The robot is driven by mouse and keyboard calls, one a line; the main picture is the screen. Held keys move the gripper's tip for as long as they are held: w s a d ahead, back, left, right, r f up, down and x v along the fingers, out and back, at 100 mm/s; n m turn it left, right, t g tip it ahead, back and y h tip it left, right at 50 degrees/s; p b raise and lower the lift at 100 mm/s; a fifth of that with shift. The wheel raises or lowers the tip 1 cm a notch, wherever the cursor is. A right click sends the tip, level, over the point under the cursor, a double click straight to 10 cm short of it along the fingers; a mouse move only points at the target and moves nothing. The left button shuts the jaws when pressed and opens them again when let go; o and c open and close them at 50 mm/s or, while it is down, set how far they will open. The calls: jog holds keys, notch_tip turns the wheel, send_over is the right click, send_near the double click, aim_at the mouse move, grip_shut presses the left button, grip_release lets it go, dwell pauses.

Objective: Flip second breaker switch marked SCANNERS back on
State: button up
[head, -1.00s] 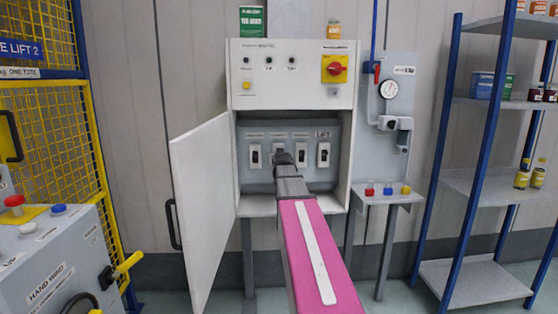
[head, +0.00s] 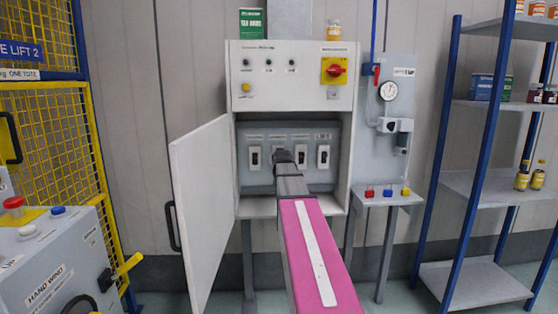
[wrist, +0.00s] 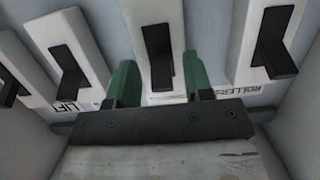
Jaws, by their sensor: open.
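The open breaker cabinet (head: 343,150) holds a row of white breakers with black levers. My gripper (head: 283,155) reaches in at the second breaker from the left and mostly hides it. In the wrist view the row runs the other way round. There the green fingers of my gripper (wrist: 160,82) are open, one on each side of a breaker (wrist: 158,45) and its black lever. I cannot tell whether they touch it. Its label is hidden. The breaker to its right (wrist: 243,45) has a ROLLERS label beside it. A LIFT label (wrist: 68,105) shows at left.
The cabinet door (head: 203,210) hangs open at left. The cabinet's side walls and lower ledge closely frame the breakers. A red rotary switch (head: 335,70) is above. A gauge panel (head: 400,75) with a small shelf is at right, then a blue rack (head: 480,150).

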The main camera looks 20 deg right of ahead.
jog(key=v, duration=1)
jog(key=shift+s, duration=0.3)
jog(key=shift+r, duration=0.1)
